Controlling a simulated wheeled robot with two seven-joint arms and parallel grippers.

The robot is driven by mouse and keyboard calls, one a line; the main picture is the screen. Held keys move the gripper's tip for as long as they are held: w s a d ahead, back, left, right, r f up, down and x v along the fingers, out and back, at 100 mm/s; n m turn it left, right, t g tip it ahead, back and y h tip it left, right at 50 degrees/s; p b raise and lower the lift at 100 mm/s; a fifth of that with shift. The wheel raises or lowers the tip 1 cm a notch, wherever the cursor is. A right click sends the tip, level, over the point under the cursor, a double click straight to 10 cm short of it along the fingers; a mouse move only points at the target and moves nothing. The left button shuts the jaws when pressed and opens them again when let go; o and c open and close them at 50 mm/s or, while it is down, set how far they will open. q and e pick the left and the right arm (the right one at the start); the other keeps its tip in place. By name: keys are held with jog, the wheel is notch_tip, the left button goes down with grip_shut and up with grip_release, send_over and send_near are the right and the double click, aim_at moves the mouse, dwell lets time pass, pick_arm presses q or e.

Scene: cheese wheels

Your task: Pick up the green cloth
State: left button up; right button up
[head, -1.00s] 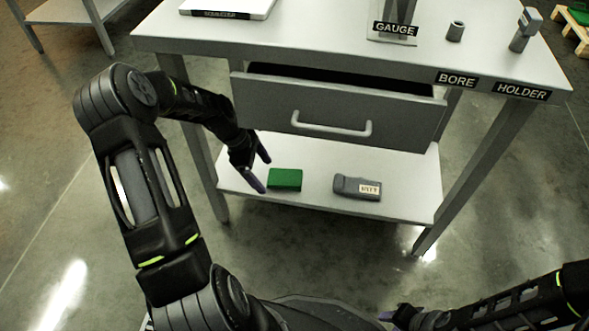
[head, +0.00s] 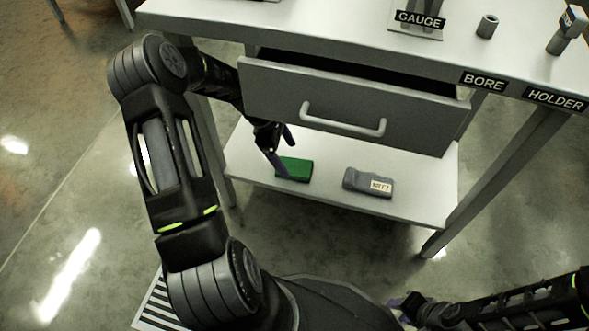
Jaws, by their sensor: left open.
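The green cloth (head: 296,170) is a small folded green block lying flat on the lower shelf (head: 325,196) of the workbench. My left gripper (head: 283,156) is open at the cloth's left end, pointing down toward it. One finger overlaps the cloth's left edge in the picture; I cannot tell whether it touches. Nothing shows between the fingers clearly. My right gripper (head: 408,311) is low at the bottom of the view, partly hidden, and its fingers are too unclear to read.
A grey labelled device (head: 368,183) lies on the shelf right of the cloth. A part-open drawer (head: 352,100) with a handle hangs above the shelf. The benchtop (head: 330,25) holds a gauge stand (head: 420,18), a small bore cylinder (head: 487,26) and a holder (head: 567,29).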

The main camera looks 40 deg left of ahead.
aim_at(294, 167)
pick_arm(q)
jog(key=b+x, duration=0.2)
jog(key=x, duration=0.3)
jog(key=shift+f, duration=0.1)
jog(key=shift+c, duration=0.6)
jog(key=c, duration=1.3)
jog(key=shift+r, duration=0.2)
